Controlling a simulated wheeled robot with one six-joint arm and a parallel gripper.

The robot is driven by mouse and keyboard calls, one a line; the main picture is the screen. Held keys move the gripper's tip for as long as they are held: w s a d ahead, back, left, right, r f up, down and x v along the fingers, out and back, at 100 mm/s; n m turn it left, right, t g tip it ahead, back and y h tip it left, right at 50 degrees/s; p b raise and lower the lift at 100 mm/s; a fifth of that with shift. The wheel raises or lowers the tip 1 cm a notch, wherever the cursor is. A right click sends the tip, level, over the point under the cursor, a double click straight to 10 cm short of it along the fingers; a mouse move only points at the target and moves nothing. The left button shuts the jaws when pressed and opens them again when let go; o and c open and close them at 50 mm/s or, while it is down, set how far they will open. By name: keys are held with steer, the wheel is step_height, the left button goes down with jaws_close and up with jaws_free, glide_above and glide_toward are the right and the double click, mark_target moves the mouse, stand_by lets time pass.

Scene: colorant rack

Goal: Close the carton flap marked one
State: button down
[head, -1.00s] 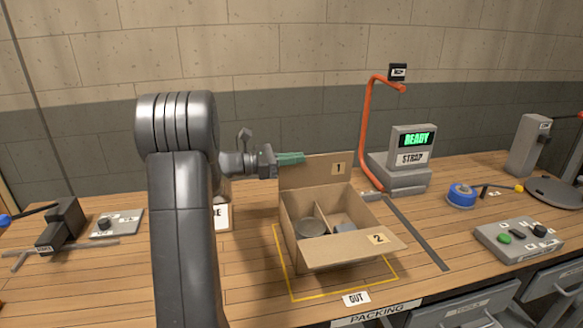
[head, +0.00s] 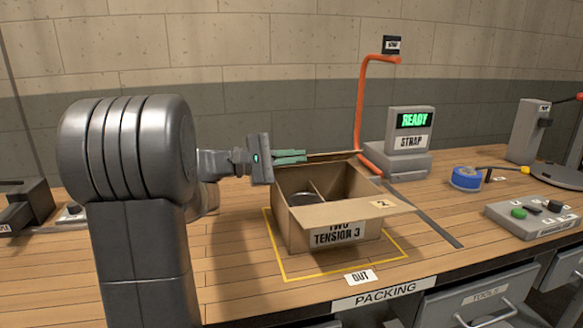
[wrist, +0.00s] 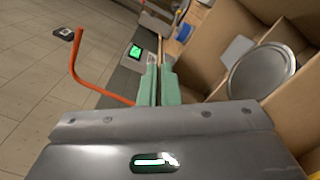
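The open cardboard carton (head: 294,229) stands on the bench inside a yellow outline. Flap one (head: 335,154) is at its back edge, seen nearly edge-on, so its number is hidden. The front flap marked 2 (head: 380,204) is folded outward. My gripper (head: 304,156) is at the left end of flap one. In the wrist view its green fingers (wrist: 159,85) are close together, with the thin brown flap (wrist: 160,48) between them, and look shut on it. A round metal tin (wrist: 262,71) and a divider are inside the carton.
An orange-armed strap stand (head: 361,110) and a grey unit reading READY (head: 410,140) are close behind the carton at right. A blue tape roll (head: 466,178) and a button box (head: 530,218) are further right.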

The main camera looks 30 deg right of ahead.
steer(key=shift+s+a+f+m+b, duration=0.1)
steer(key=shift+s+f+m+b, duration=0.3)
steer(key=shift+f+b, duration=0.45)
steer(key=shift+s+a+f+m+b, duration=0.1)
steer(key=shift+s+f+m+b, duration=0.1)
steer(key=shift+f+m+b, duration=0.6)
steer(key=shift+r, duration=0.1)
steer(key=c, duration=1.6)
jaws_free()
steer(key=shift+c, duration=0.2)
steer(key=shift+r, duration=0.1)
